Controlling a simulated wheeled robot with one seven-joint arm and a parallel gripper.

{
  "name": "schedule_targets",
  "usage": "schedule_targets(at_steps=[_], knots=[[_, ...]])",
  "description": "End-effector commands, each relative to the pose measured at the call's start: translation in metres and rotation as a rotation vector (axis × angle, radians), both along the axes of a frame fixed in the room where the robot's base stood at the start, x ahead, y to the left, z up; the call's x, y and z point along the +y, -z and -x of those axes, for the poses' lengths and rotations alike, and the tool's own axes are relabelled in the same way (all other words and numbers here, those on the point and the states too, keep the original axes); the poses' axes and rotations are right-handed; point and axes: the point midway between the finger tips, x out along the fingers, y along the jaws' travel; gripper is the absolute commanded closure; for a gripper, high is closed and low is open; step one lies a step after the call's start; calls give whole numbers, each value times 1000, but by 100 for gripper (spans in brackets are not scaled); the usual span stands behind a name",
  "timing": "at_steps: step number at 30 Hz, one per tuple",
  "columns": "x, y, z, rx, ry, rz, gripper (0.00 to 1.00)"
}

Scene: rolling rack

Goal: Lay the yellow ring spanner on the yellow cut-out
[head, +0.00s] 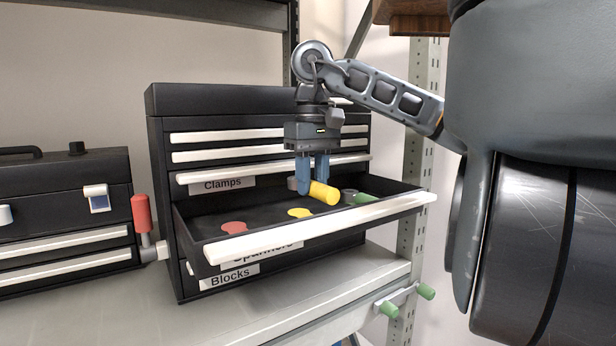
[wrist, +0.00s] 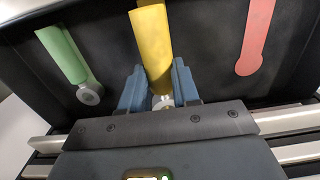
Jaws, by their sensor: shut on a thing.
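My gripper (head: 314,188) points down over the open Spanners drawer (head: 328,222). It is shut on the yellow ring spanner (head: 324,193), whose thick yellow handle sticks out toward the drawer front. In the wrist view the spanner's yellow handle (wrist: 152,45) runs away from the fingers (wrist: 158,75), and its grey metal end lies between them. The yellow cut-out (head: 300,213) shows on the dark drawer floor, below and slightly left of the spanner in the head view. The spanner appears raised above the floor.
A red cut-out (head: 234,227) lies bare at the drawer's left; it also shows in the wrist view (wrist: 257,40). A green spanner (wrist: 62,52) lies at the other side. The Clamps drawer (head: 272,171) is shut above. A red-handled tool (head: 141,214) stands left of the cabinet.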

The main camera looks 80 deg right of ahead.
Motion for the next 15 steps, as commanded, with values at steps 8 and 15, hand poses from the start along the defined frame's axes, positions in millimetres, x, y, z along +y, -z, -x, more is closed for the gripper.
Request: schedule_targets(at_steps=[8, 15], knots=[[0, 0, 0, -1, -4, 1, 100], [1, 1, 2, -27, -2, -20, 100]])
